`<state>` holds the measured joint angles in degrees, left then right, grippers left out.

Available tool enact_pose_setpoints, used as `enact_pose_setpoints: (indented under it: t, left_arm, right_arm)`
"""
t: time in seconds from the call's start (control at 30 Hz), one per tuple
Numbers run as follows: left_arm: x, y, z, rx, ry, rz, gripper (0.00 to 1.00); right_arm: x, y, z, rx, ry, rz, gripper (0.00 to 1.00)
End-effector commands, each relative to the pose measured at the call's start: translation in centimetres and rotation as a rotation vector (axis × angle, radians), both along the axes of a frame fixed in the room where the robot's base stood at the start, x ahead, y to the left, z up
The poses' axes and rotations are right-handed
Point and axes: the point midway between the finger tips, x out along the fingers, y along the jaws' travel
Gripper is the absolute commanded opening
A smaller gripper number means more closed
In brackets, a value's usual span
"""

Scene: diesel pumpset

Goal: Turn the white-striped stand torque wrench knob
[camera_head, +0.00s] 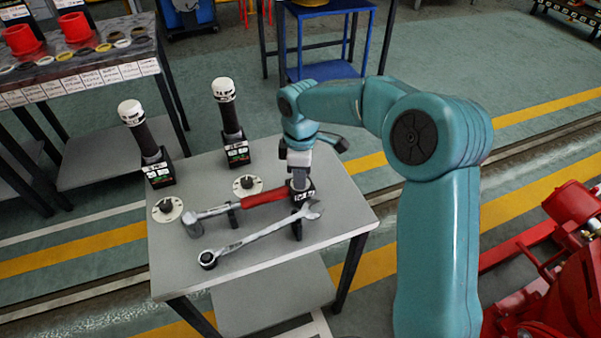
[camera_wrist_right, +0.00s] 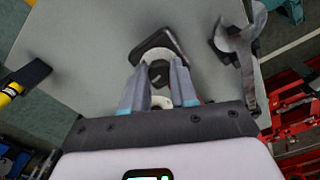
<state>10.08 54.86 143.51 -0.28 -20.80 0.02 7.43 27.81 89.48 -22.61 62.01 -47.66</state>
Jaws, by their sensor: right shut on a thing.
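A black stand (camera_head: 302,190) with a small white-marked label stands at the right part of the grey table (camera_head: 330,235). My right gripper (camera_head: 300,182) reaches down onto it from above and hides most of its top. In the right wrist view, its fingers (camera_wrist_right: 160,78) are closed around a small dark and whitish knob (camera_wrist_right: 159,72), beside a black square base (camera_wrist_right: 146,48). Two other torque wrenches with white tops, one at left (camera_head: 145,135) and one in the middle (camera_head: 227,110), stand upright in black stands. I cannot make out the stripe on the held knob. My left gripper is not visible.
Two round dials, left (camera_head: 168,208) and middle (camera_head: 247,184), sit on the table. Red machinery (camera_head: 571,270) is at right.

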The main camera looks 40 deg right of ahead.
Motion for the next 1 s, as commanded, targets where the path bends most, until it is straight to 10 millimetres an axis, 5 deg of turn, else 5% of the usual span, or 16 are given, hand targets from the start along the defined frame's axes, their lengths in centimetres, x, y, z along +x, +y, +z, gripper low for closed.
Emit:
enact_pose_setpoints:
  t: [0.6, 1.0]
  left_arm:
    - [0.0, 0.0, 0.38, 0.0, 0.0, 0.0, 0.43]
    - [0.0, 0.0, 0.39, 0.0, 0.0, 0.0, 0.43]
  right_arm:
    - [0.03, -0.01, 0.02, 0.0, 0.0, -0.416, 0.0]
    - [0.02, 0.0, 0.01, 0.0, 0.0, -0.511, 0.0]
